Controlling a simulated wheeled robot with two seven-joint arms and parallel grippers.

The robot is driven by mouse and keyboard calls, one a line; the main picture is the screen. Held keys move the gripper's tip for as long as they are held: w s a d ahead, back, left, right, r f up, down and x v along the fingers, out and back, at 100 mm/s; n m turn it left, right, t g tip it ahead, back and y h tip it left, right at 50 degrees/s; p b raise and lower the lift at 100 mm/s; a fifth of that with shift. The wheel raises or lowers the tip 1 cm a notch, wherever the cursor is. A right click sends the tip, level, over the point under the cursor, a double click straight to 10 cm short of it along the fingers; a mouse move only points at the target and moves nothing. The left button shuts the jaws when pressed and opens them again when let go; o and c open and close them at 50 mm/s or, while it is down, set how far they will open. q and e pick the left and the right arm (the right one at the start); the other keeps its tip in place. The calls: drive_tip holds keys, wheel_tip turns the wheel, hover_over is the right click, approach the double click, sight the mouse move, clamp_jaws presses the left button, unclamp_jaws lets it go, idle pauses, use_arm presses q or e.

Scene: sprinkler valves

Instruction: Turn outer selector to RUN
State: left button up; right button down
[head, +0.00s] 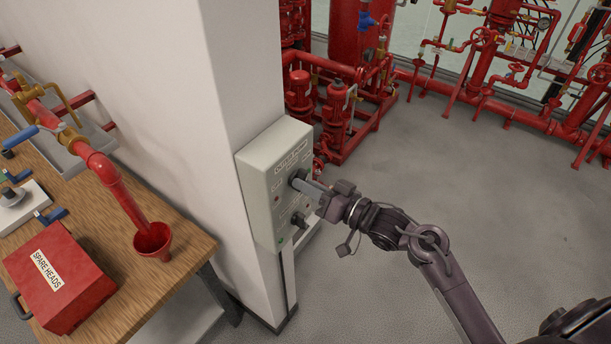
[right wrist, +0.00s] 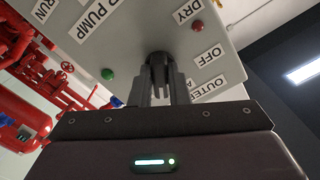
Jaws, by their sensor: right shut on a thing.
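A pale grey control box (head: 258,198) is mounted on the white pillar. It carries an upper selector knob (head: 297,178) and a lower selector knob (head: 298,218). My right gripper (head: 307,186) reaches the upper knob from the right and is shut on it. In the right wrist view, the two fingers (right wrist: 160,85) stand on either side of the dark selector knob (right wrist: 158,59), partly hiding it. Labels OFF, OUTER, DRY, PUMP and a partly cut-off RUN show on the panel. The knob's pointing direction is hidden. My left gripper is not in view.
A wooden bench (head: 180,232) at left holds a red SPARE HEADS box (head: 58,277) and red piping (head: 115,190). Red pumps (head: 335,105) and pipework stand behind the panel. The grey floor (head: 480,200) to the right is open.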

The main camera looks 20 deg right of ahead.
idle(0.3)
drive_tip(key=m+p, duration=0.1)
drive_tip(key=m, duration=0.2)
drive_tip(key=shift+m+p, duration=0.35)
drive_tip(key=shift+m, duration=0.05)
drive_tip(key=shift+m, duration=1.2)
drive_tip(key=c, duration=1.3)
unclamp_jaws()
